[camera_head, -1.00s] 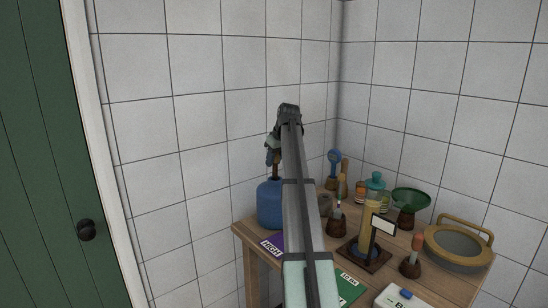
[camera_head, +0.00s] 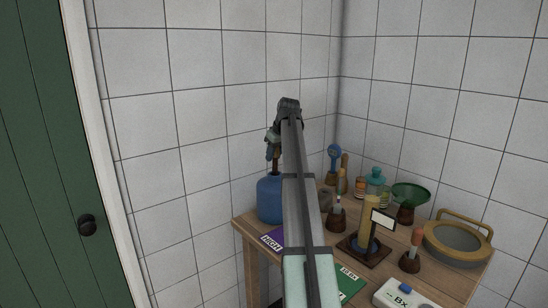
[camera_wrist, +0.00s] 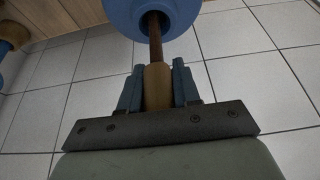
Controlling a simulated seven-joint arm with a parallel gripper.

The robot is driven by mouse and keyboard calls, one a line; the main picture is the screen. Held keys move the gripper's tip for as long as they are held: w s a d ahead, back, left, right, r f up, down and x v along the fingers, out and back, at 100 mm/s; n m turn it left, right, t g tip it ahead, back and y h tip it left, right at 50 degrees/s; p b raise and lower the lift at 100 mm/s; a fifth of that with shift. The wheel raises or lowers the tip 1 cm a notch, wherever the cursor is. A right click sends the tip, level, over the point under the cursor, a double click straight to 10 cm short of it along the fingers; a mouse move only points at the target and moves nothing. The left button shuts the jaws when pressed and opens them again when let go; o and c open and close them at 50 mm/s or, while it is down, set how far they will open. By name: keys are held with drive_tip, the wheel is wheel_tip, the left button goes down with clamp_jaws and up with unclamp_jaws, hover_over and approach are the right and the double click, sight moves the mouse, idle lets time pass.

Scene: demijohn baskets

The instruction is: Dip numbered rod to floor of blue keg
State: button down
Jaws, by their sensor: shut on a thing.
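The blue keg (camera_head: 270,200) stands upright at the left back of the wooden table. My gripper (camera_head: 273,153) is above it, partly hidden by my arm. In the wrist view, my gripper (camera_wrist: 157,88) is shut on the tan handle of a rod. The rod's brown shaft (camera_wrist: 155,42) runs from the handle into the mouth of the blue keg (camera_wrist: 183,14). The rod's lower end is hidden inside the keg, so its depth cannot be told. No numbers on the rod can be made out.
On the table (camera_head: 243,222) a purple card (camera_head: 272,238) lies in front of the keg. Right of my arm stand a measuring cylinder on a dark base (camera_head: 364,250), a green funnel (camera_head: 411,194) and a wood-rimmed round sieve (camera_head: 458,240). Tiled walls close the corner behind.

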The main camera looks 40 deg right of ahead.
wheel_tip(320, 180, up, 19)
idle(2.7)
idle(0.5)
